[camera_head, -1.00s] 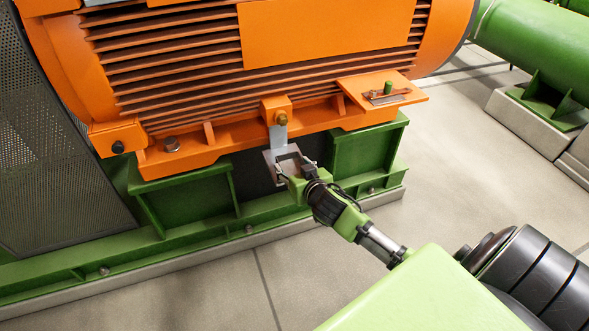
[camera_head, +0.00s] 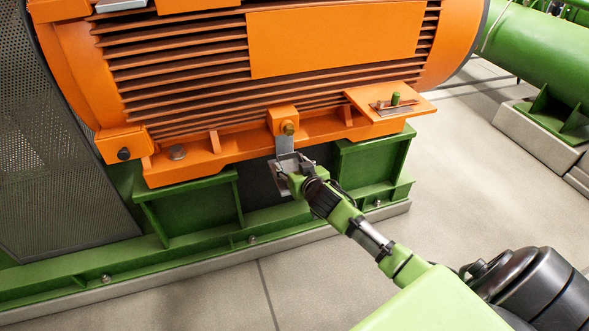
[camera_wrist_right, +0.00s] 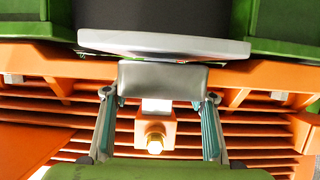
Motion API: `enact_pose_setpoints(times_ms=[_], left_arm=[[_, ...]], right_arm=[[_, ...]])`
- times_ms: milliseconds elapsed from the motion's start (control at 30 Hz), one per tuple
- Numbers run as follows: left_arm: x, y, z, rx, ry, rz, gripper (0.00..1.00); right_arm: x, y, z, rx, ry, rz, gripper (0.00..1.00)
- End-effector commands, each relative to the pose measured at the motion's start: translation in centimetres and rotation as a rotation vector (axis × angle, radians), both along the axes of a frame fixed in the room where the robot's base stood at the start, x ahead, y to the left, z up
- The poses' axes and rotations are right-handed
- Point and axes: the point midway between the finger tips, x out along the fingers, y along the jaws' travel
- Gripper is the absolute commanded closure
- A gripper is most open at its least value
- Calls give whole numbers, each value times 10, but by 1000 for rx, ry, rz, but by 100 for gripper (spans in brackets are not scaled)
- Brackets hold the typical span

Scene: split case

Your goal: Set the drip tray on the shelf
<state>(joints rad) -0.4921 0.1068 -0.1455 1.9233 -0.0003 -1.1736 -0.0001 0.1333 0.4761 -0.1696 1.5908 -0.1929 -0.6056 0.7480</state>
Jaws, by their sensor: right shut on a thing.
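The drip tray appears to be the grey metal piece (camera_head: 279,180) below the orange motor's front lug, under a grey strap (camera_head: 285,146). In the right wrist view the tray shows as a pale rim (camera_wrist_right: 165,45) with a grey tab (camera_wrist_right: 163,78). My right gripper (camera_head: 287,173) is shut on the tray; its fingers stand on both sides of the tab in the wrist view (camera_wrist_right: 160,98). Whether the tray touches the strap I cannot tell. The shelf may be the orange ledge (camera_head: 420,104) at the motor's right foot. My left gripper is not in view.
A brass-coloured bolt (camera_head: 288,128) sits on the lug above the gripper. The green base frame (camera_head: 190,208) stands close behind the tray. The floor (camera_head: 450,190) at right is clear.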

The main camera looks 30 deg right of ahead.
Motion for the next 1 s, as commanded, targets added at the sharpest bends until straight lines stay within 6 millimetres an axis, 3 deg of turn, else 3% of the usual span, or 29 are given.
enact_pose_setpoints(times_ms=[1000], left_arm=[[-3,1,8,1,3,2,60]], right_arm=[[1,0,-5,1,-2,1,68]])
